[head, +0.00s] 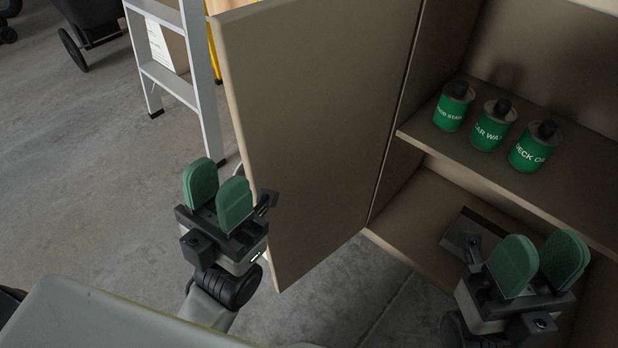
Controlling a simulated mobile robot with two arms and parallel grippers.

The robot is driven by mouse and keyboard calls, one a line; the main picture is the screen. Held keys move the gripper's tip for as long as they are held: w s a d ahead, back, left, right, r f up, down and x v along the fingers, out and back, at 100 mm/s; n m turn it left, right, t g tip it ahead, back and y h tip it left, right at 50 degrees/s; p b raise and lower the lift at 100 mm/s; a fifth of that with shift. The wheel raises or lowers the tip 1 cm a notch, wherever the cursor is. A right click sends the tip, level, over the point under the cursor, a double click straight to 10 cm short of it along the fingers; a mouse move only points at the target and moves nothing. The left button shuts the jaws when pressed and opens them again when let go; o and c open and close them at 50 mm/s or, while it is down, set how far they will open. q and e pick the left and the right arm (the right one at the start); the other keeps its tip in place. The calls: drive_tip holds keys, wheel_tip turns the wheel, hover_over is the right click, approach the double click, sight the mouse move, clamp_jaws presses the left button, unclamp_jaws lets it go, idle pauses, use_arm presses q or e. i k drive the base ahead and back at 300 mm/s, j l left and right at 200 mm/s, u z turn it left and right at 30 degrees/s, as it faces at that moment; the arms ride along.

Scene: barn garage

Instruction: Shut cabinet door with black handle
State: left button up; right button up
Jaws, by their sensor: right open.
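The cabinet door (315,120) is a tan panel standing open, in the middle of the head view. Its right side meets the cabinet (398,185), and its free edge is on the left. I cannot make out a black handle on it. My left gripper (217,190) is beside the door's free edge, its green fingers apart with nothing between them. It overlaps the edge in the picture; I cannot tell whether it touches. My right gripper (540,262) is open and empty, in front of the cabinet's lower opening at the lower right.
Several green-labelled cans (492,127) stand on the cabinet's shelf (560,195). A grey stepladder (178,85) stands behind the door, with a dark wheeled cart (95,20) at the far left. The concrete floor (80,180) left of the door is clear.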

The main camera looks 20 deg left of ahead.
sight(312, 88)
drive_tip(key=j+z, duration=0.25)
drive_tip(key=j, duration=0.15)
drive_tip(key=j+z, duration=0.25)
drive_tip(key=j, duration=0.15)
drive_tip(key=k+j+z, duration=0.2)
drive_tip(key=j, duration=0.15)
drive_tip(key=j+z, duration=0.25)
drive_tip(key=j, duration=0.15)
drive_tip(key=k+j+z, duration=0.25)
drive_tip(key=j+z, duration=0.25)
drive_tip(key=j, duration=0.2)
drive_tip(key=j+z, duration=0.45)
drive_tip(key=j, duration=0.7)
drive_tip(key=k, duration=0.05)
